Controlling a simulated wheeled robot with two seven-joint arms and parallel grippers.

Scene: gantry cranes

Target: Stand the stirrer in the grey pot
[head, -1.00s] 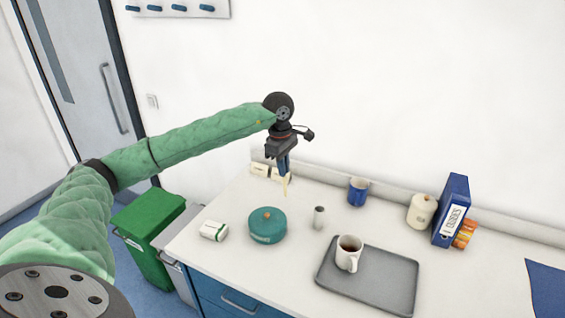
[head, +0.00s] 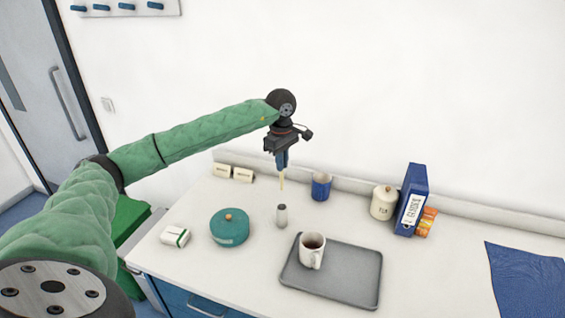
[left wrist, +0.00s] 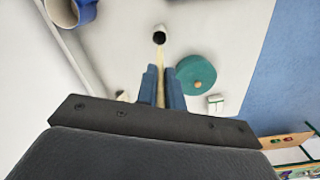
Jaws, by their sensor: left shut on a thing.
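The stirrer (head: 282,182) is a thin pale wooden stick. My left gripper (head: 281,163) is shut on it and holds it upright, its lower end pointing down. The grey pot (head: 281,215) is a small open cylinder standing on the counter. In the head view the stirrer's tip is a little above the pot's mouth, apart from it. In the left wrist view the stirrer (left wrist: 160,65) runs out between the fingers (left wrist: 161,88) towards the dark opening of the grey pot (left wrist: 159,37). My right gripper is in neither view.
A teal round tin (head: 229,228) stands left of the pot, with a small white-green box (head: 174,236). A grey tray (head: 340,283) with a mug (head: 311,250) lies right in front. A blue mug (head: 321,186), a cream jar (head: 383,203) and a blue binder (head: 413,200) stand behind.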

